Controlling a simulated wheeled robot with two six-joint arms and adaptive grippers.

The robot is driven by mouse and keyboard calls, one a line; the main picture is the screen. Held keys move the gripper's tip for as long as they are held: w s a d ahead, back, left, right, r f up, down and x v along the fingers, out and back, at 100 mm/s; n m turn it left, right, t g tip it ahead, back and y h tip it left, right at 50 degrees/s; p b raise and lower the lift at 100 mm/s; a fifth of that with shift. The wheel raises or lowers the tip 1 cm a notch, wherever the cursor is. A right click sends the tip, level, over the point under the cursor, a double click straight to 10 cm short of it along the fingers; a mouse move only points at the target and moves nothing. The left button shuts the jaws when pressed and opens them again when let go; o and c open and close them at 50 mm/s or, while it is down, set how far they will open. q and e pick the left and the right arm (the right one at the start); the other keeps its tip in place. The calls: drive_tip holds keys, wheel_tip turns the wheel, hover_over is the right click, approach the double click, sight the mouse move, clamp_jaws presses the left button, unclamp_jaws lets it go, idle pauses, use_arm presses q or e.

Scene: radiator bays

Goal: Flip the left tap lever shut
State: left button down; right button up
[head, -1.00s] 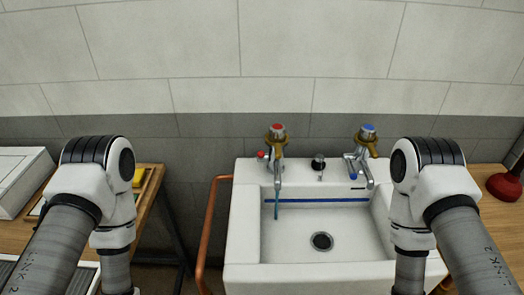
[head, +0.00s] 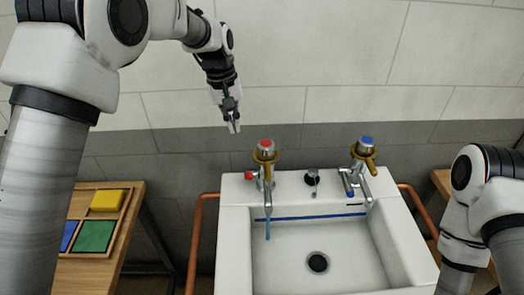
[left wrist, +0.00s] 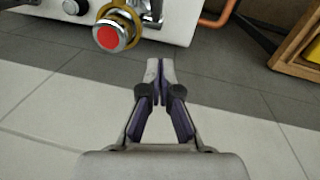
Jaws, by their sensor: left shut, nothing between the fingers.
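The left tap (head: 265,152) has a red cap, a brass-coloured collar and a small red knob (head: 250,175) at its left side. A thin blue stream (head: 267,229) hangs below its spout. My left gripper (head: 234,128) is shut and empty, above and slightly left of the left tap, apart from it. In the left wrist view its closed fingertips (left wrist: 160,64) point towards the sink, with the red cap (left wrist: 109,36) to their left. The right tap (head: 364,150) has a blue cap. My right gripper is out of the head view; only part of its arm shows.
The white sink (head: 232,225) has a drain (head: 317,262) and a black-topped fitting (head: 312,179) between the taps. Copper pipes (head: 196,245) run beside it. A wooden table (head: 130,225) with coloured blocks stands at left. The tiled wall is close behind.

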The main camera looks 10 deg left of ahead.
sight(251, 175)
use_arm(q)
drive_tip(key=shift+d+r, duration=0.25)
drive_tip(key=shift+r, duration=0.8)
drive_tip(key=d+f+p, duration=0.1)
drive_tip(key=f, duration=0.3)
drive_tip(key=s+d+f+p, duration=0.1)
drive_tip(key=f, duration=0.3)
drive_tip(key=s+d+f+p, duration=0.1)
drive_tip(key=f, duration=0.3)
drive_tip(key=shift+s+f, duration=0.1)
drive_tip(key=shift+f, duration=0.25)
drive_tip(key=shift+a+f, duration=0.1)
